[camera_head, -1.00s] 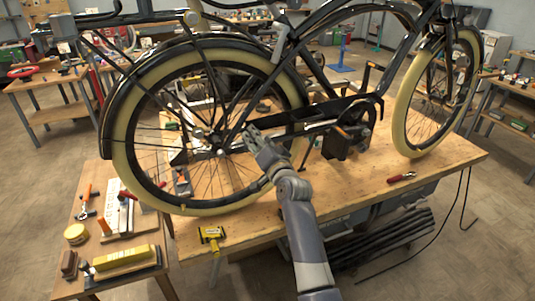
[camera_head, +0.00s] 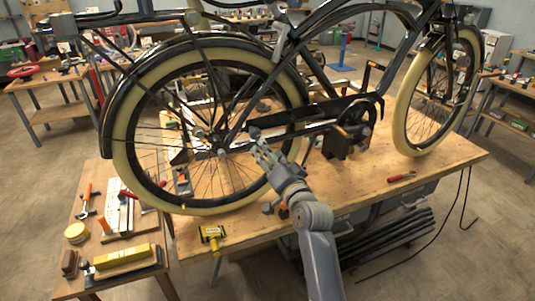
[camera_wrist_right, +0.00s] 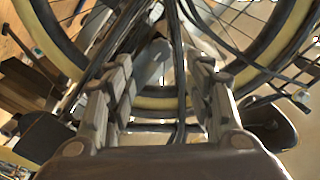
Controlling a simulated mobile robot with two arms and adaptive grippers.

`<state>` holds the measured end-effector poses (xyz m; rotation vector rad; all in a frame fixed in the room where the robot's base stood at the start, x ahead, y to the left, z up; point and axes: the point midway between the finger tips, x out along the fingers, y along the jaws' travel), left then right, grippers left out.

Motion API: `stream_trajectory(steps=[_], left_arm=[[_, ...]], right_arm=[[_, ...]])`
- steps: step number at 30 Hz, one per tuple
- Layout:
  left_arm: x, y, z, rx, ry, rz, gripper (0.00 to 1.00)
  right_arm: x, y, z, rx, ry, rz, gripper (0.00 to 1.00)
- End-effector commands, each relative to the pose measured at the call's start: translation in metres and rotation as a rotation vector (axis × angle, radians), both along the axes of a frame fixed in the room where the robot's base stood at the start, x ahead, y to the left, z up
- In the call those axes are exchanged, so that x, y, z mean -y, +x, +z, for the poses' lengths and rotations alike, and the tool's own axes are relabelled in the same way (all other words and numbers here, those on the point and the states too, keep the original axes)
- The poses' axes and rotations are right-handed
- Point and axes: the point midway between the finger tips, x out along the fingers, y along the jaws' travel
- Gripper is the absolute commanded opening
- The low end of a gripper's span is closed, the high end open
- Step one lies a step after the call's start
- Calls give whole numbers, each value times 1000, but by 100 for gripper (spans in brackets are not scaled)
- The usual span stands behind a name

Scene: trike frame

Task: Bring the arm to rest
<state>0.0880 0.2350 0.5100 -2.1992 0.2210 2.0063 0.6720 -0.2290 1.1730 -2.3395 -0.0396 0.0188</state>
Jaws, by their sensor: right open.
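My right arm (camera_head: 318,245) reaches up from the bottom of the head view. Its gripper (camera_head: 260,143) is in front of the rear wheel of the trike frame, below the chain stay. In the right wrist view the gripper (camera_wrist_right: 163,78) has its fingers spread, with no object held between them. The wheel's spokes and cream tyre (camera_wrist_right: 155,102) show beyond the fingers. Whether the fingertips touch the frame or wheel cannot be told. My left gripper is not in view.
The black trike frame (camera_head: 318,68) with cream tyres stands on a wooden workbench (camera_head: 400,172). A red-handled tool (camera_head: 402,177) and a yellow tool (camera_head: 212,234) lie near its front edge. A side table (camera_head: 92,200) holds several tools. Floor at right is mostly clear.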

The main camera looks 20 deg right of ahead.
Motion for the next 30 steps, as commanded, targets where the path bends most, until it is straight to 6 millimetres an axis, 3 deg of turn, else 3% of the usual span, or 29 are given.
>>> stream_trajectory(steps=[6, 8, 10, 14, 20, 24, 26, 30], left_arm=[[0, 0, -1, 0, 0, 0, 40], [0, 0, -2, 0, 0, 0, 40], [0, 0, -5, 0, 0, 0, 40], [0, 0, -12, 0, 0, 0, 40], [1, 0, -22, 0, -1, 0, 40], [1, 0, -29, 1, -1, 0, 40], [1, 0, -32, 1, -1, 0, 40], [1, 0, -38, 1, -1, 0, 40]], right_arm=[[-1, 1, -7, -11, -4, 2, 49], [-3, 1, -23, -34, -15, 6, 49], [-8, 2, -54, -83, -40, 15, 49], [-20, -5, -144, -217, -113, 44, 49], [-37, -45, -293, -438, -248, 111, 49], [-44, -94, -390, -585, -343, 171, 49], [-45, -119, -429, -646, -382, 199, 49], [-46, -186, -513, -784, -474, 274, 49]])
